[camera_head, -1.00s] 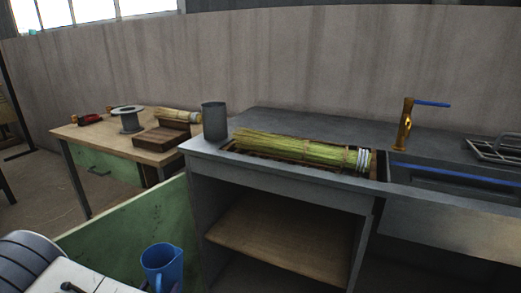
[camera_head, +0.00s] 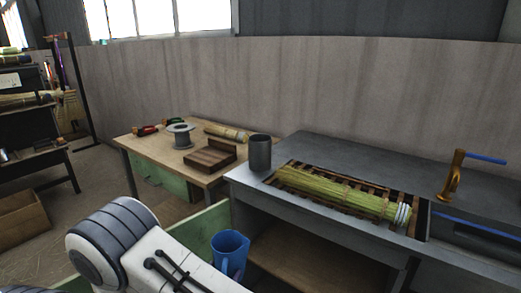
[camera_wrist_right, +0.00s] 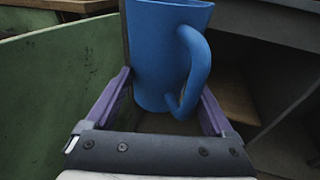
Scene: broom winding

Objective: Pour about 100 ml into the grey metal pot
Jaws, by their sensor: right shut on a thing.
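The grey metal pot (camera_head: 260,153) stands upright on the left end of the grey metal counter. A blue jug (camera_head: 229,252) with a handle is in the lower middle of the head view, in front of the counter's left end and lower than the pot. In the right wrist view the jug (camera_wrist_right: 158,50) sits upright between the purple fingers of my right gripper (camera_wrist_right: 166,85), which is shut on it. The jug's handle faces right in that view. The jug's contents cannot be seen. My left gripper is not in view.
A broom head of straw (camera_head: 340,192) lies on a slatted rack in the counter, right of the pot. A brass tap (camera_head: 452,175) stands further right. A green panel (camera_wrist_right: 55,80) is beside the jug.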

